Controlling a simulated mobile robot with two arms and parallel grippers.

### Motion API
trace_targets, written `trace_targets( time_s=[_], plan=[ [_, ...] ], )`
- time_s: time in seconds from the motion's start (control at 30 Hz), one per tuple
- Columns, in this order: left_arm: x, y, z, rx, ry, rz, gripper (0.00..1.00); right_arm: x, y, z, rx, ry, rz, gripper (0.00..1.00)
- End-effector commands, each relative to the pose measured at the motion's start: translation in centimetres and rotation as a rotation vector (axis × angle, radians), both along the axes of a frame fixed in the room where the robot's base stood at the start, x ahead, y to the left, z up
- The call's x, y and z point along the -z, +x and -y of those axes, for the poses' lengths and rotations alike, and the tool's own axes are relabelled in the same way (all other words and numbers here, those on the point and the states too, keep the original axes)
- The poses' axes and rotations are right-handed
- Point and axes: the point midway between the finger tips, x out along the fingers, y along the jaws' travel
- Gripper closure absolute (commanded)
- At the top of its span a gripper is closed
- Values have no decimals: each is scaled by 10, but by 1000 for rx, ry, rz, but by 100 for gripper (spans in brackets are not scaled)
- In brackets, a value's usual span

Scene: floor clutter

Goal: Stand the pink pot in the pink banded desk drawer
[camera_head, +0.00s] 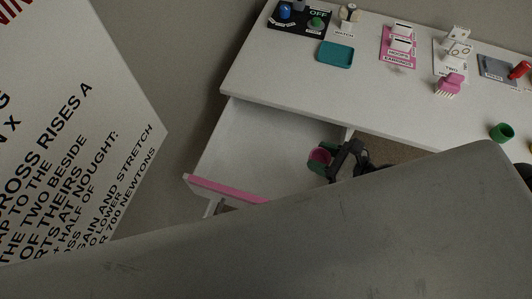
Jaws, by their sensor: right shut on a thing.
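The pink banded desk drawer (266,137) is pulled out on the left of the desk. Its white inside looks empty apart from the pot's corner, and a pink band (226,190) runs along its front. My right gripper (335,160) is dark and shut on the pink pot (320,155), which shows some green beside it. The pot is at the right side of the drawer in the picture; I cannot tell whether it is above the drawer or inside its wall. My left gripper is not in view.
The white desk top (300,75) carries a teal tray (336,54), a black panel with buttons (299,18), a pink brush (450,84) and a green cup (502,133). A large printed board (70,120) stands at left. A grey surface hides the lower part.

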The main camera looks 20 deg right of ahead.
Motion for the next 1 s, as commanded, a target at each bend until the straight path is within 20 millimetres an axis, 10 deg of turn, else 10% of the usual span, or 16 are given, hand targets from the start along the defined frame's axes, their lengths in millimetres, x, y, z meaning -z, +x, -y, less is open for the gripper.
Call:
trace_targets(
  time_s=[0.6, 1.0],
  plan=[
    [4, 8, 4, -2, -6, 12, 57, 65, 64, -85, -5, 3, 2, 75],
    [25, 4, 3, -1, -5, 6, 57, 104, 70, -94, -7, 0, -1, 75]
  ],
)
